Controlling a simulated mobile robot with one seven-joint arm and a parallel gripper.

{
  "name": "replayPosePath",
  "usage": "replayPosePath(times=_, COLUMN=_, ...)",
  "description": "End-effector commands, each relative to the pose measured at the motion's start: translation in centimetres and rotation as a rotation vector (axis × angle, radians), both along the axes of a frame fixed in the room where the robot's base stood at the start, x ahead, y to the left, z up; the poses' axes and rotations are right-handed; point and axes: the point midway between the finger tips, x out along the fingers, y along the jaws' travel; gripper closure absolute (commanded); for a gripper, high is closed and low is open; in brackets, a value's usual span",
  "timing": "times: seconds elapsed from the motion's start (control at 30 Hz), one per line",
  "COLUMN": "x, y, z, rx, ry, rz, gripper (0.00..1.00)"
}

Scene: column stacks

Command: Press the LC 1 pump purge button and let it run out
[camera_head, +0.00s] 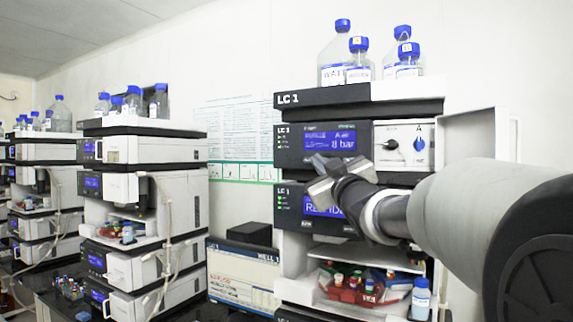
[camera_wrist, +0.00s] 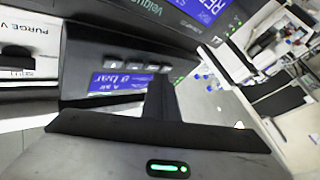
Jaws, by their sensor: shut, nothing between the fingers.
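The LC 1 stack stands at the right in the head view, under its black "LC 1" label (camera_head: 289,100). Its pump module has a blue display (camera_head: 328,142) reading "A air" and a bar value, with a dial and a blue knob (camera_head: 419,144) marked A to the right. My gripper (camera_head: 322,163) is in front of the pump's lower edge and hides part of it. In the wrist view the closed fingers (camera_wrist: 161,95) are empty beside the pump display (camera_wrist: 118,83) and a row of small buttons (camera_wrist: 136,67). I cannot tell which button is purge, or whether the fingertips touch the panel.
A second module display (camera_head: 322,205) sits below, partly hidden by my arm. Blue-capped bottles (camera_head: 342,55) stand on top of the stack. An open tray with vials (camera_head: 345,290) is underneath. An open white door (camera_head: 470,138) is at the right. Other stacks stand to the left.

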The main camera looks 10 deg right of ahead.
Motion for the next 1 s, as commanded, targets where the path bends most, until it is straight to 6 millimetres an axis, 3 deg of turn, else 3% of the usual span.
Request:
replayPosePath(times=0.47, x=-0.7, y=0.6, z=-0.1, rx=0.001, ry=-0.001, rz=0.002, gripper=1.0)
replayPosePath(times=1.0, x=-4.4, y=3.3, z=-0.2, rx=0.002, ry=0.0, rz=0.002, gripper=1.0)
